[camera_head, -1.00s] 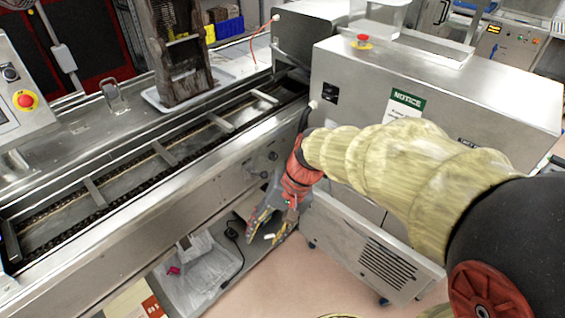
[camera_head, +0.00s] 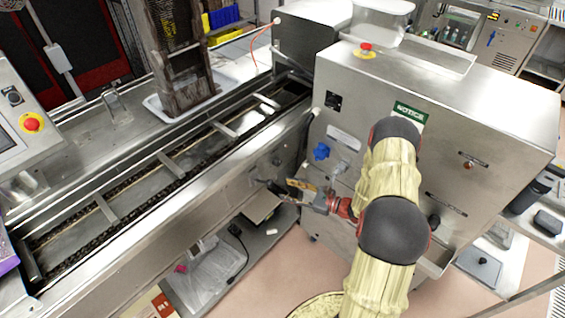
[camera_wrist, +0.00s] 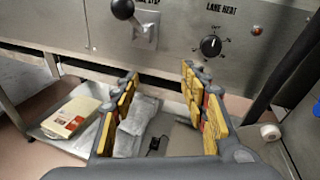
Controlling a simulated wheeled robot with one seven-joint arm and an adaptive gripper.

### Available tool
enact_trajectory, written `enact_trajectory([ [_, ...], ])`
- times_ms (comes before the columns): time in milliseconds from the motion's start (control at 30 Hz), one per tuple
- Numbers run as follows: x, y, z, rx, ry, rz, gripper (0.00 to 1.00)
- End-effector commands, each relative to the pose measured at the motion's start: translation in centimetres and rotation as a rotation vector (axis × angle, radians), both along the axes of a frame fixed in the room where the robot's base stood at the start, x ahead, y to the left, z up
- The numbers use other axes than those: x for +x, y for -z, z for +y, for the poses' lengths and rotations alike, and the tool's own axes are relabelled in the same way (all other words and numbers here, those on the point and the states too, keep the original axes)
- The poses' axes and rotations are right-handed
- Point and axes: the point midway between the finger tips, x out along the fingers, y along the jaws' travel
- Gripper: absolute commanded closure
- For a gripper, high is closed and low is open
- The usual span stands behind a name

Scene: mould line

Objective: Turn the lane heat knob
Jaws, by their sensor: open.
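The lane heat knob (camera_wrist: 211,45) is a round black dial with a white pointer, under the label "LANE HEAT" on a steel panel in the wrist view. In the head view it appears as a small dark dial (camera_head: 276,160) on the side of the conveyor. My gripper (camera_wrist: 160,74) is open and empty, its yellow-padded fingers below and to the left of the knob in the picture, apart from it. In the head view my gripper (camera_head: 274,183) is close to the conveyor's side panel. The knob is unobstructed in the wrist view.
A black ball-ended lever (camera_wrist: 123,9) stands out from the panel left of the knob. A dark cable or hose (camera_wrist: 285,70) runs at the right. A steel cabinet (camera_head: 440,120) stands right of the conveyor. A low shelf (camera_wrist: 75,140) with a book and plastic bags lies below.

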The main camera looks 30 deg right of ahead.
Motion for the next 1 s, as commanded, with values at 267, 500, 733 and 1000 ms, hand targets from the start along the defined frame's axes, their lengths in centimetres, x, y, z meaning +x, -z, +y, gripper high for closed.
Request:
enact_trajectory([
  [267,3.6,-2.5,-5.3,0.028,0.194,-0.123,0.56],
  [500,6.4,-2.6,-4.2,0.027,0.196,-0.128,0.56],
  [733,9.4,-2.6,-3.0,0.027,0.197,-0.128,0.56],
  [1000,10.6,-2.7,-2.5,0.027,0.198,-0.126,0.56],
])
